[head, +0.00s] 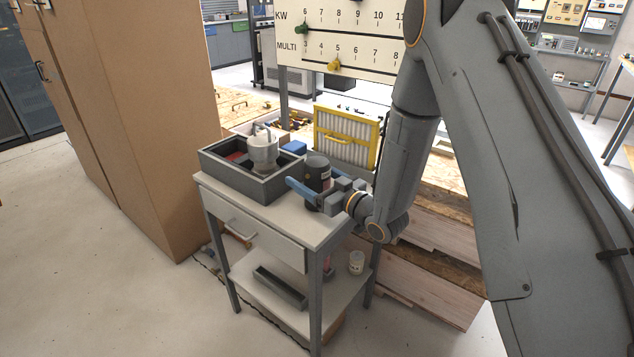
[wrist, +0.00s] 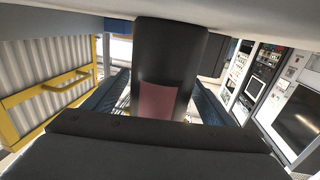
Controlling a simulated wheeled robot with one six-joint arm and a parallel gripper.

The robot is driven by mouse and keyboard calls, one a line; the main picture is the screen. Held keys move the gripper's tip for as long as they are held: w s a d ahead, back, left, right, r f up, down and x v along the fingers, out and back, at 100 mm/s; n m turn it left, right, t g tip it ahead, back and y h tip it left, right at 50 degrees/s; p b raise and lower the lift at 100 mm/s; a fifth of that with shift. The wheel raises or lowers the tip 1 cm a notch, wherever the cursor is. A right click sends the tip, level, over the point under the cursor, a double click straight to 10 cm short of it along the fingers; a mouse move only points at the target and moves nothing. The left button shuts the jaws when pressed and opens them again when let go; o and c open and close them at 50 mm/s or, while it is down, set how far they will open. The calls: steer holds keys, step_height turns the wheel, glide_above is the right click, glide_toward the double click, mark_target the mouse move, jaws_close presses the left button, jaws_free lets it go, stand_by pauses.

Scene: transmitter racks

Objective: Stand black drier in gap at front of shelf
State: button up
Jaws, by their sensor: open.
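The lower shelf (head: 262,290) holds a dark trough (head: 280,287), a white jar (head: 356,262) and a partly hidden pinkish item (head: 328,270).
A grey box (head: 232,187) with a white vessel (head: 263,150) in it stands left of the drier. A yellow-framed filter (head: 345,138) stands behind; it also shows in the wrist view (wrist: 45,95). A tall brown cabinet (head: 150,130) is at left.

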steer(key=shift+w+a, duration=0.4)
steer(key=shift+w, duration=0.05)
steer(key=c, duration=1.7)
steer(key=shift+o, duration=0.2)
